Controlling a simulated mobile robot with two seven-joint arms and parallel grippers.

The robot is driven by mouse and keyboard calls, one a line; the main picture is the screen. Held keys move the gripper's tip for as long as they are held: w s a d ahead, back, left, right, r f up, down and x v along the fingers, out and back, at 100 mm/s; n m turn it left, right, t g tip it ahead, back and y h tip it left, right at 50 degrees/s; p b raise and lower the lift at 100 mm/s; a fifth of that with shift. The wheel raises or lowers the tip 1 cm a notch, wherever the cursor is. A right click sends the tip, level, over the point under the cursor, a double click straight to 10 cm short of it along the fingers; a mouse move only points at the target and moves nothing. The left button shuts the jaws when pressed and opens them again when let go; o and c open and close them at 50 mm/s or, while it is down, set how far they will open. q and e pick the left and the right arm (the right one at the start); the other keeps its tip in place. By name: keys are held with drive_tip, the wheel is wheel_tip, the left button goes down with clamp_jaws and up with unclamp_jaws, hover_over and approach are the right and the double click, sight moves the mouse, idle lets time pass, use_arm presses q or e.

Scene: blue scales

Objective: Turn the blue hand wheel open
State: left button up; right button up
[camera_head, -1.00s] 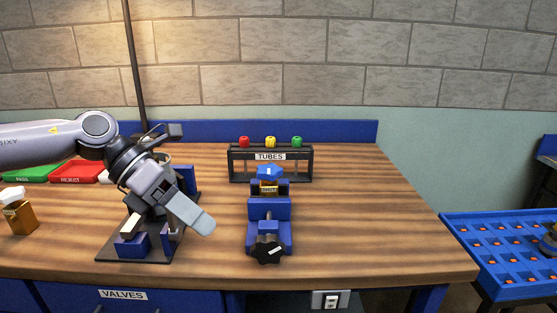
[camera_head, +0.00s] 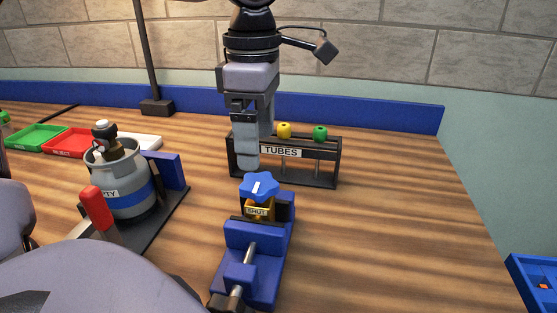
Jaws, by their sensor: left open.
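The blue hand wheel (camera_head: 259,187) has a white mark on top and sits on a brass valve body (camera_head: 258,209) with a plate that reads SHUT. The valve is held in a blue vise (camera_head: 262,262) on the wooden bench. My left gripper (camera_head: 249,160) points down just above and slightly behind the hand wheel, apart from it. It is open; its fingers overlap in this view, so the gap between them hardly shows. My right gripper is not in view.
A TUBES rack (camera_head: 310,163) with coloured caps stands close behind the gripper. A grey cylinder (camera_head: 126,186) with a blue band stands on a dark base at left, near a red handle (camera_head: 96,208). Green (camera_head: 36,137) and red (camera_head: 71,142) trays lie farther back. The bench right of the vise is clear.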

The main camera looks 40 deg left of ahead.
sight(258, 182)
use_arm(q)
drive_tip(key=shift+s+f, duration=0.1)
drive_tip(key=shift+f, duration=3.45)
drive_tip(key=c, duration=1.1)
